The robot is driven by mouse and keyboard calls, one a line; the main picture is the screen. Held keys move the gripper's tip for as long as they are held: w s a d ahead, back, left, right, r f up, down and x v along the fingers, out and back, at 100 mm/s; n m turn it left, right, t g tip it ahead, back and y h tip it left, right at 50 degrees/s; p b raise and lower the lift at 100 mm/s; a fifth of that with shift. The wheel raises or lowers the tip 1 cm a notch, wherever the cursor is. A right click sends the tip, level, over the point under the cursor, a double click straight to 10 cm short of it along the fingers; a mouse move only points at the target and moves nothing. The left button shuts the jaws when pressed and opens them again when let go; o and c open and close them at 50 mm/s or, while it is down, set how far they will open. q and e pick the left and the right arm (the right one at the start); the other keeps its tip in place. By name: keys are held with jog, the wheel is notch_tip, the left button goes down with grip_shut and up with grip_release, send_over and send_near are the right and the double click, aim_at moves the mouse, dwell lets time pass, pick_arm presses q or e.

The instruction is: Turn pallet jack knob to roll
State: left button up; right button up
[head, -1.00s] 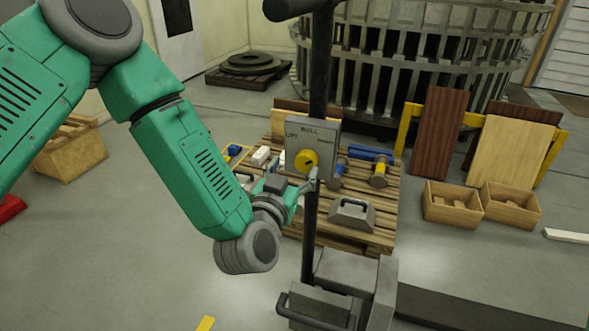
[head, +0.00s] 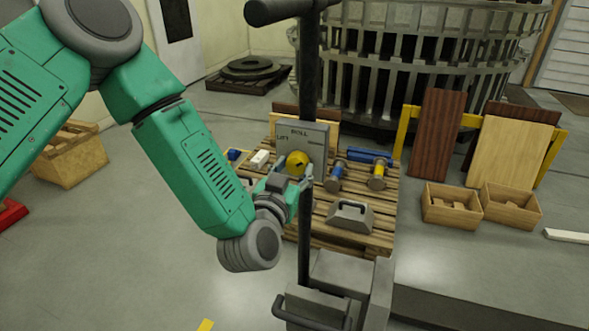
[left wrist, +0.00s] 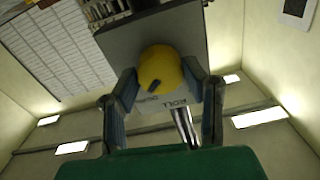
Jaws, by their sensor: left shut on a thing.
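The yellow knob (head: 297,161) sits on the grey panel (head: 318,134) on the pallet jack's black upright handle (head: 308,75). ROLL is printed at the panel's top and LIFT at its left. My left gripper (head: 288,180) is shut on the knob from the front and below. In the left wrist view, the knob (left wrist: 160,68) lies between the two fingers (left wrist: 166,95), and ROLL reads beyond it. A dark mark on the knob's face lies on the side towards ROLL, off to the left of the word. My right gripper is not in view.
The jack's grey body (head: 335,293) stands below. Behind is a wooden pallet (head: 375,233) with a grey handled block (head: 350,214) and several blue and yellow parts. Wooden boxes (head: 452,206) stand at the right.

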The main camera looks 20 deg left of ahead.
pick_arm(q)
jog(key=shift+s+d+f, duration=0.15)
jog(key=shift+d+f, duration=0.1)
jog(key=shift+a+n, duration=0.35)
jog(key=shift+n, duration=0.45)
jog(key=shift+n+p, duration=0.3)
jog(key=shift+n, duration=0.1)
jog(key=shift+d+f+n, duration=0.1)
jog(key=shift+d+n, duration=0.1)
jog(key=shift+n, duration=1)
jog(key=shift+n+p, duration=0.35)
jog(key=shift+n, duration=1.95)
jog(key=shift+a, duration=0.1)
